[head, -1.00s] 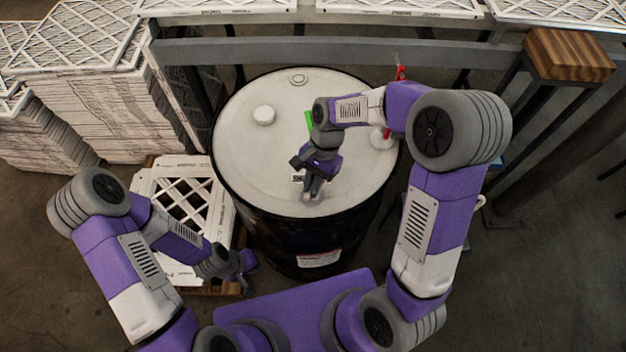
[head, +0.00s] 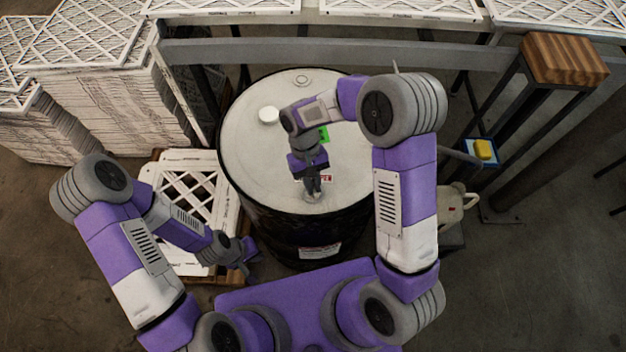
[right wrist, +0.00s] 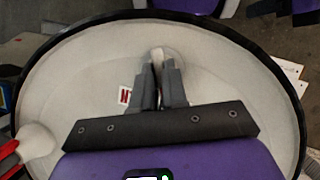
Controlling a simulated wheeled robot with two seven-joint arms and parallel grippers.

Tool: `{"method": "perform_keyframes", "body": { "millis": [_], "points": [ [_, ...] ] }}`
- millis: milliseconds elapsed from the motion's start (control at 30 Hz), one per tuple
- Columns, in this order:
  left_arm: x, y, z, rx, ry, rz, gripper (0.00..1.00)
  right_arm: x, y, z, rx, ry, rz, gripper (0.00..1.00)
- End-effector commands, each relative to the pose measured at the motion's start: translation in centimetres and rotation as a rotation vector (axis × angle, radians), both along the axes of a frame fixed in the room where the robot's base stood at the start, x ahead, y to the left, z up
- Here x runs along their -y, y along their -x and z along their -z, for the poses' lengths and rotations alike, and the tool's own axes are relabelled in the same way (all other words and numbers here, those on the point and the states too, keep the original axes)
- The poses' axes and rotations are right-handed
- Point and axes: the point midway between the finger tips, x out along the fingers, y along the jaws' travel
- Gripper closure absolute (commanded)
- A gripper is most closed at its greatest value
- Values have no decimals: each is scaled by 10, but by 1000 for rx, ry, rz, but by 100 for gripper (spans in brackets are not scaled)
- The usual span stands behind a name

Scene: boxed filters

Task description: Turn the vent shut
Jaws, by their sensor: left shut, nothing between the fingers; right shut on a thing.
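The drum (head: 247,165) has a white lid and a black body and stands upright in front of me. The vent, a small pale fitting (right wrist: 158,54), sits on the lid near the edge closest to me. My right gripper (head: 312,190) reaches down to it and is shut on it; in the right wrist view the two grey fingers (right wrist: 160,75) close around it. The fingers hide most of the vent, so I cannot tell how far it is turned. My left gripper (head: 250,252) is shut and empty, low left of the drum, away from the lid.
A white cap (head: 268,115) and a small fitting (head: 302,82) are on the lid. A red-handled fitting (right wrist: 12,150) shows in the right wrist view. A pallet with boxed filters (head: 190,200) stands left. A yellow block (head: 484,149) is right. A grey rail (head: 340,52) runs behind.

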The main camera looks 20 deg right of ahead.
Motion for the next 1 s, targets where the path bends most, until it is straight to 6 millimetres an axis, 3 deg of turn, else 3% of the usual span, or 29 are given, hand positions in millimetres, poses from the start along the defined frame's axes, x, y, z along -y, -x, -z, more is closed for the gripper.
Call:
{"method": "perform_keyframes", "body": {
  "millis": [500, 1000],
  "points": [
    [0, 0, -8, 0, 0, 0, 100, -2, 0, -1, 4, -1, -342, 100],
    [0, 0, -9, 0, 0, 0, 100, -3, 0, 0, 5, -1, -407, 100]
  ]
}}
